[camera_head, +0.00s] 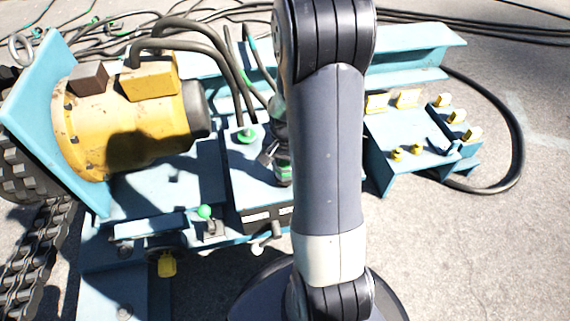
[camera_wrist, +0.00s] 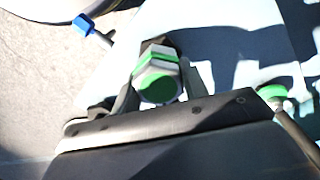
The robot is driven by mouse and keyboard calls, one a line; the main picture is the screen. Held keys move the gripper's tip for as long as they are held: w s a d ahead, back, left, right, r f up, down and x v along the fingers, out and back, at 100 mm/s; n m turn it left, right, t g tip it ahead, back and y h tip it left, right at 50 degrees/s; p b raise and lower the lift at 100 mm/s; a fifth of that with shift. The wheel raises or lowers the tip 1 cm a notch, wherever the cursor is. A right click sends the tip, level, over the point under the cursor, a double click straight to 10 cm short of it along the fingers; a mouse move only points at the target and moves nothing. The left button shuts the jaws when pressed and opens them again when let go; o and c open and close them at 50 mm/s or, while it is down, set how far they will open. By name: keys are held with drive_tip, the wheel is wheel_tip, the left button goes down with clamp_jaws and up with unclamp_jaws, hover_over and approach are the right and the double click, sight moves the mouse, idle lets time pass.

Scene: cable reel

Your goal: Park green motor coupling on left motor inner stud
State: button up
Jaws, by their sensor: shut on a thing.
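In the wrist view my gripper (camera_wrist: 158,90) is shut on the green motor coupling (camera_wrist: 157,78), a pale hex body with a green band and green end face. The fingers lie on either side of it. In the head view my gripper (camera_head: 272,158) is partly hidden behind my arm, above the blue box beside the yellow motor (camera_head: 135,125); the held coupling cannot be clearly made out there. A second green-topped fitting (camera_head: 246,135) sits on the blue box, left of my gripper. Another green fitting (camera_wrist: 272,92) shows at the right in the wrist view. I cannot tell which stud is the inner one.
Black cables (camera_head: 215,55) arch from the motor toward the box. A green-knobbed lever (camera_head: 204,212) stands in front. Yellow fittings (camera_head: 456,116) sit on a blue bracket at right, with a thick cable loop (camera_head: 520,150) beyond. Bare paving lies at the lower right.

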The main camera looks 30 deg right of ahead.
drive_tip(key=shift+f+b, duration=0.3)
drive_tip(key=shift+f, duration=0.2)
idle(0.3)
drive_tip(key=o, duration=1.2)
wheel_tip(320, 180, up, 11)
drive_tip(key=p, duration=0.3)
drive_tip(key=shift+p, duration=0.3)
